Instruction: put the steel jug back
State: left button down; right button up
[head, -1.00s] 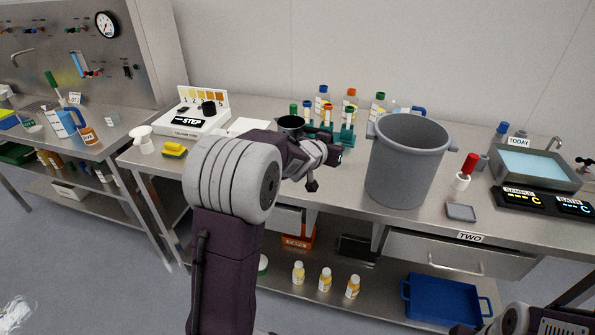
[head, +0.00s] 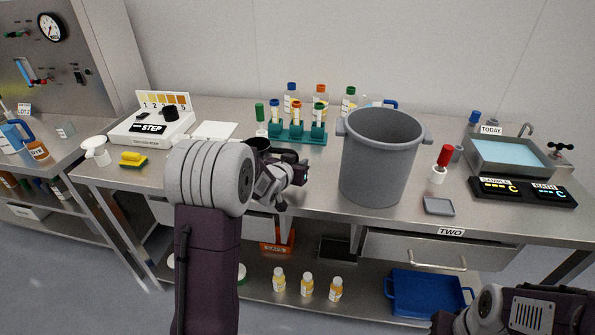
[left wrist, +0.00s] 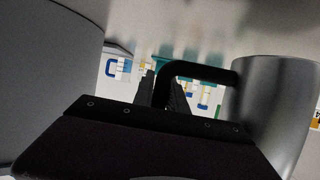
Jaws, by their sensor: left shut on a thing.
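The steel jug shows in the left wrist view (left wrist: 275,105) as a shiny cylinder with a black handle. In the head view only its dark mouth and rim (head: 259,144) show behind my left arm, which hides most of its body. My left gripper (head: 300,172) is shut on the jug's black handle; its dark fingers (left wrist: 170,92) meet the handle in the left wrist view. The jug looks upright, left of the big grey pot (head: 378,160). I cannot tell whether its base touches the bench. Part of my right arm shows at the lower right, without its gripper.
A green tube rack (head: 300,132) stands behind the gripper, with several bottles beyond. A water bath (head: 510,157) stands at the right.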

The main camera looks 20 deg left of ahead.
pick_arm(q)
notch_tip(320, 180, down, 2)
jog(key=shift+f, duration=0.1)
jog(key=shift+w+f, duration=0.1)
jog(key=shift+w, duration=0.1)
jog(key=shift+s+f, duration=0.1)
jog(key=c, duration=1.3)
grip_release()
jog(key=shift+c, duration=0.2)
